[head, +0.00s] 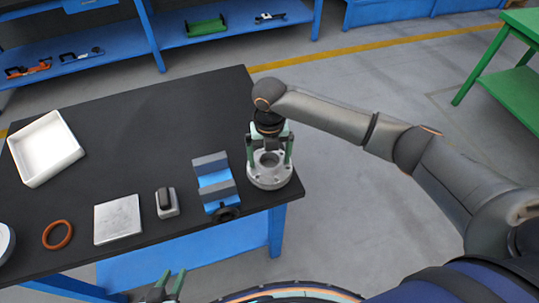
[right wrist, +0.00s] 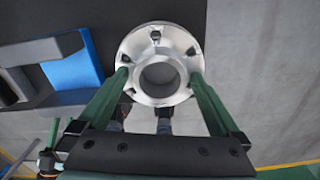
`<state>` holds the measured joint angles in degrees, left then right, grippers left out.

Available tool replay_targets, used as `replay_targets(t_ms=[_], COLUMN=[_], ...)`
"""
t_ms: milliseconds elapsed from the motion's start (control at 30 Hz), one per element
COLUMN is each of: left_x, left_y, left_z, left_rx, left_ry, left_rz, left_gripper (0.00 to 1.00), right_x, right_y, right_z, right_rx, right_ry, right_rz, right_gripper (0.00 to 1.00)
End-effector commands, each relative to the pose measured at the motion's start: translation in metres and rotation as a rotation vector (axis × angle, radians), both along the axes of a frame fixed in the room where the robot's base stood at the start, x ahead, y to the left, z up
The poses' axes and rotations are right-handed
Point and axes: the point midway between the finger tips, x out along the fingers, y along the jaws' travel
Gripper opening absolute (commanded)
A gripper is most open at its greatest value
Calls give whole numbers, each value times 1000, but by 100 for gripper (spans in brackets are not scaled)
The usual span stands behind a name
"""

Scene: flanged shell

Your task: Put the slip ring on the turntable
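An orange ring (head: 57,234), the thing most like a slip ring, lies flat on the black table at the left. A pale round disc (head: 5,243), cut off by the left picture edge, may be the turntable. A grey metal flanged shell (head: 269,180) stands upright near the table's right corner, its bore facing up. My right gripper (head: 270,150) is above it, fingers apart on either side; the right wrist view shows the shell (right wrist: 133,45) between the fingertips. Contact is unclear. My left gripper (head: 171,283) is open and empty in front of the table.
A blue-and-grey block (head: 215,182) stands just left of the shell. Farther left are a small grey block with a dark top (head: 166,202), a square metal plate (head: 117,220) and a white tray (head: 45,149). The table's back middle is clear.

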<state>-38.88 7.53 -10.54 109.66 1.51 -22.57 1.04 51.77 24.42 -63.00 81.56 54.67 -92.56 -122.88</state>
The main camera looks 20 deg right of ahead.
Motion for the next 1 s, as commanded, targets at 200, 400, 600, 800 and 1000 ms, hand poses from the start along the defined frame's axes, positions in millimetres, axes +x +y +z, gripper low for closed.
replay_targets(t_ms=[200, 400, 600, 800, 1000], left_x=[0, 0, 0, 0, 0], left_y=[0, 0, 0, 0, 0], left_z=[0, 1, 0, 0, -1], left_rx=[0, 0, 0, 0, 0], left_ry=[0, 0, -1, -1, -1], left_rz=[0, 0, 0, 0, 0], left_gripper=[36, 36, 36, 36, 36], right_x=[0, 1, 1, 1, 0], right_y=[0, 0, 0, 1, 0], right_z=[1, 24, 68, 105, 121], right_rx=[0, 1, 2, 1, 1], right_ry=[0, -5, -5, -3, 0], right_rz=[0, 0, 0, 0, 0], right_gripper=[100, 100, 100, 100, 100])
